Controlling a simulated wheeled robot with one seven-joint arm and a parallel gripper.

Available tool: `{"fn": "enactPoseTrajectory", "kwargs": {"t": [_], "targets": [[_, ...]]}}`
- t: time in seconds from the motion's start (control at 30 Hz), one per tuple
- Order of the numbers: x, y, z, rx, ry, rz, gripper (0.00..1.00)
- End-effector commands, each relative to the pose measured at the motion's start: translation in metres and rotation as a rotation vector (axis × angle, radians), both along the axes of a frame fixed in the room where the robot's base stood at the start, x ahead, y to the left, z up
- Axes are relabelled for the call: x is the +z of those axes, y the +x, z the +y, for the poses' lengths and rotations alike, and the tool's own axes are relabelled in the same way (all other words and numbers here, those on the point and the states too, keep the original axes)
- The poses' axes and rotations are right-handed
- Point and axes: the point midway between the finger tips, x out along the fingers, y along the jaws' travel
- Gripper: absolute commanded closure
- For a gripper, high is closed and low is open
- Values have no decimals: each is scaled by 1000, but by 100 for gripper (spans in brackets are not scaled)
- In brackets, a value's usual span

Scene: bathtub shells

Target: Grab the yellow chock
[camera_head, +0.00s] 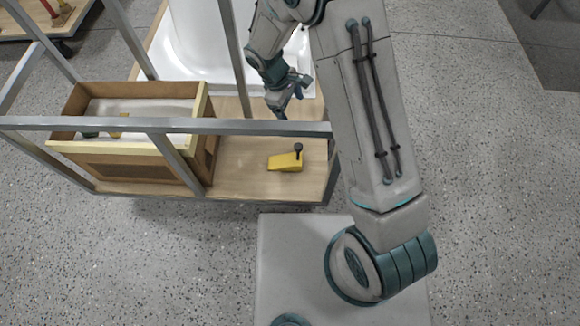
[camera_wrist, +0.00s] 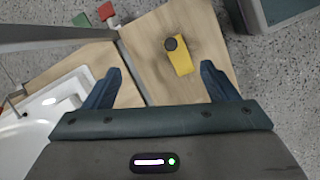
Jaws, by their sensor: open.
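The yellow chock (camera_head: 285,162) lies on the wooden deck of a metal-framed cart, right of a wooden box, with a black knob on its top. In the wrist view the yellow chock (camera_wrist: 182,62) shows ahead of the fingers, its dark round knob facing the camera. My gripper (camera_head: 284,112) is above the deck, behind the chock in the head view. In the wrist view my gripper (camera_wrist: 162,82) is open and empty, its blue fingers wide apart. The chock lies beyond the fingertips, nearer the right finger, and is not between them.
A wooden box (camera_head: 205,125) with a few small items stands left of the chock. Grey metal rails (camera_head: 240,125) cross in front of and above the deck. Red and green objects (camera_wrist: 107,13) show at the top left.

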Motion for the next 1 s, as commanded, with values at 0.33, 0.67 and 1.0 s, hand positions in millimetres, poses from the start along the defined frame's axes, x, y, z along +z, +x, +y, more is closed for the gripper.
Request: {"fn": "enactPoseTrajectory", "kwargs": {"t": [0.33,0.67,1.0], "targets": [[-170,-9,45,297,-71,122,20],[-221,-13,38,343,-81,141,20],[-267,-12,18,342,-80,139,20]]}}
